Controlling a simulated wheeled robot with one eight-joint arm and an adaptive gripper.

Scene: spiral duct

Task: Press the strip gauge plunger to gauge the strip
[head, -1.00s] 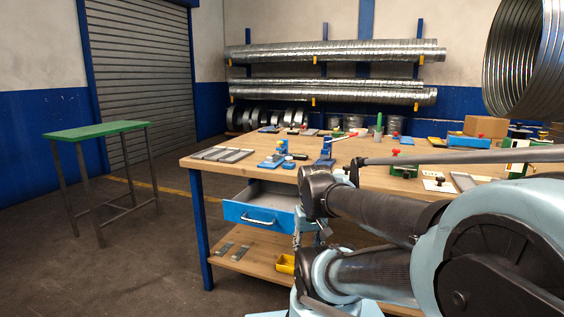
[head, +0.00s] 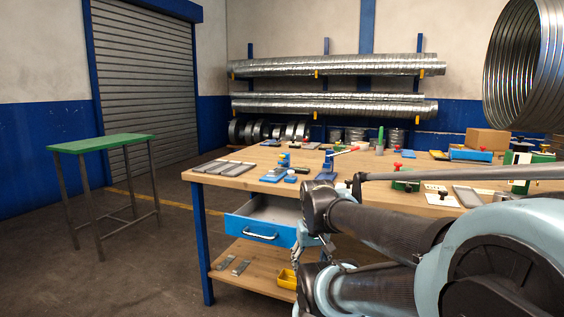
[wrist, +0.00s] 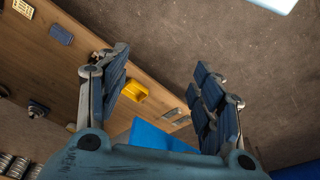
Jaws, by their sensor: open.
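Small blue devices stand on the wooden workbench (head: 233,180).
The blue drawer (head: 262,233) stands open below the bench top. Flat metal strips (head: 223,167) lie at the bench's left end. A green-topped table (head: 100,143) stands at left, with open floor between. A large spiral duct (head: 525,60) hangs at upper right.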

